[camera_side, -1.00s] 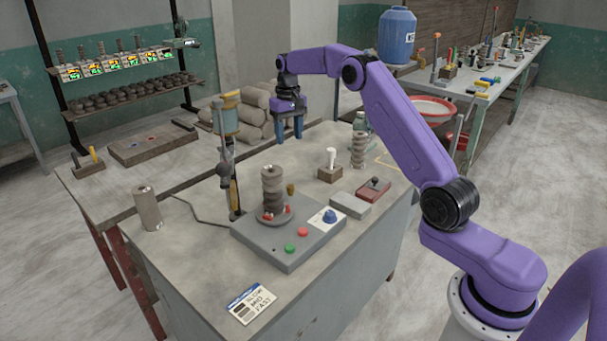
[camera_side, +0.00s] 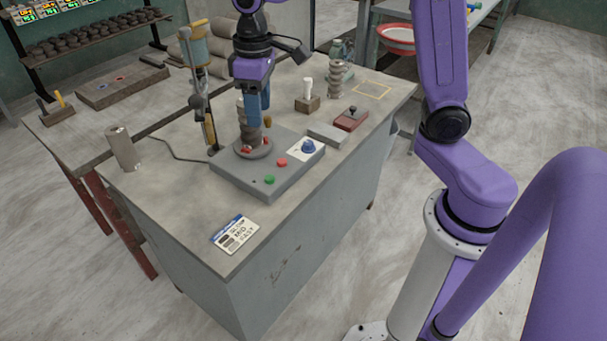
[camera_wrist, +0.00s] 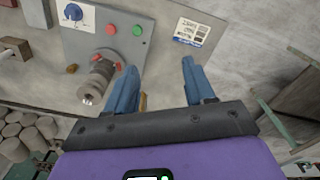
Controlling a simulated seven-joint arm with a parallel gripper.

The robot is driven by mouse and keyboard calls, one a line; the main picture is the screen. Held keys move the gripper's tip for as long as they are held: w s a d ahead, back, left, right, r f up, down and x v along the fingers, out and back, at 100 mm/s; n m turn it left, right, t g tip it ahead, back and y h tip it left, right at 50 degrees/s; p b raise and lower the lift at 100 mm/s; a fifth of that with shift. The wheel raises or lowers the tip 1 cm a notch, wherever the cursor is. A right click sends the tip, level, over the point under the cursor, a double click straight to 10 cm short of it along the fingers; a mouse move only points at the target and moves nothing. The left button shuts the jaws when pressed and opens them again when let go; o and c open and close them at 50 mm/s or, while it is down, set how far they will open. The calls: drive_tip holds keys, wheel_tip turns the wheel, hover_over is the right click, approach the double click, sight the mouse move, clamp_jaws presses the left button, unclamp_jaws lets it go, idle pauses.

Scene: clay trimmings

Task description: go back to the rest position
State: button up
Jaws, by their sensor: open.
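My gripper (camera_side: 257,106) hangs fingers-down in the side view, in front of the ridged grey column (camera_side: 249,131) on the control box (camera_side: 283,179). Its blue fingers cover part of the column there. I cannot tell the exact depth between fingers and column.
A jointed lamp-like stand (camera_side: 199,95) rises close to my gripper's left. A metal cylinder (camera_side: 123,148) stands at the bench's left. A white-handled block (camera_side: 307,98), a second ridged column (camera_side: 340,78) and a red box (camera_side: 351,119) are at the right. The bench front is clear but for a card (camera_side: 234,234).

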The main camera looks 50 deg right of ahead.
drive_tip(key=s+d+f+n, duration=0.2)
drive_tip(key=s+n, duration=0.1)
drive_tip(key=s, duration=0.9)
drive_tip(key=s+d+f+n, duration=0.2)
drive_tip(key=s+n, duration=0.2)
drive_tip(key=s, duration=0.9)
drive_tip(key=shift+s, duration=0.25)
